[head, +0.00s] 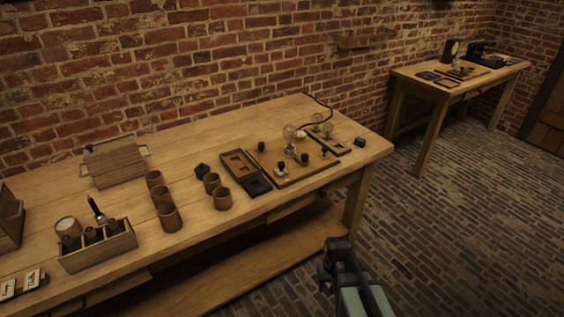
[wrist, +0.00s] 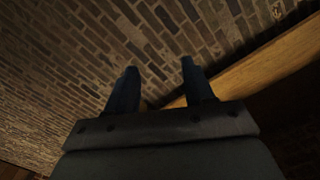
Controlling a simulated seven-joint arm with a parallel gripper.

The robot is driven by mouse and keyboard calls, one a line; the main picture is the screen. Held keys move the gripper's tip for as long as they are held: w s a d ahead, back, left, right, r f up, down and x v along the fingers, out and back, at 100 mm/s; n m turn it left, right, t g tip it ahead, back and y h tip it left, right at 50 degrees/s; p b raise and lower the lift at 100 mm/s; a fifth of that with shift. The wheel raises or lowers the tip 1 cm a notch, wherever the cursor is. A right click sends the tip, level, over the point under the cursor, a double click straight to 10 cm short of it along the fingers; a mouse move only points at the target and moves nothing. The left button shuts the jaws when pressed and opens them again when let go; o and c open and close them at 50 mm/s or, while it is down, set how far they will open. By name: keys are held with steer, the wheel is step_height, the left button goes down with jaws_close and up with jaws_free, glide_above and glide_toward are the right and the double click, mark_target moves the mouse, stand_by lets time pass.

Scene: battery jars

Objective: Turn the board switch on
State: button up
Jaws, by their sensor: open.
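A wooden board (head: 283,176) lies near the right end of the long workbench. It carries a glass bulb (head: 290,133) and several small dark knobs and fittings, one of them a dark knob (head: 304,158). Which fitting is the switch, and how it is set, is too small to tell. My gripper (head: 327,272) is low in front of the bench, below and apart from the board. In the wrist view, my gripper (wrist: 157,85) is open with two dark fingers apart and nothing between them. The board is not in the wrist view.
The workbench (head: 235,125) also holds several brown jars (head: 170,219), a wooden rack (head: 100,250) of dark bottles, a shallow tray (head: 239,164) and a wooden box (head: 115,163). A lower shelf (head: 240,260) runs under it. A second table (head: 480,80) stands at the back right. The brick floor is clear.

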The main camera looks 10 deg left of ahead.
steer(key=w+a+r+n+t+y, duration=0.1)
steer(key=w+a+r+t, duration=0.1)
steer(key=w+a+r, duration=0.45)
steer(key=w+a+r+t, duration=0.1)
steer(key=w+a+r, duration=0.3)
steer(key=w+r, duration=0.5)
step_height(320, 180, up, 26)
steer(key=n+t+y, duration=0.2)
glide_above(281, 163)
steer(key=s+d, duration=0.3)
steer(key=s, duration=0.1)
steer(key=shift+n+g, duration=0.3)
steer(key=shift+n, duration=0.1)
steer(key=x, duration=0.9)
steer(key=s+x, duration=0.1)
steer(key=x, duration=0.3)
steer(key=shift+w+d+f, duration=0.15)
steer(key=shift+d+f, duration=0.1)
steer(key=shift+f, duration=0.3)
steer(key=shift+c, duration=0.2)
jaws_close()
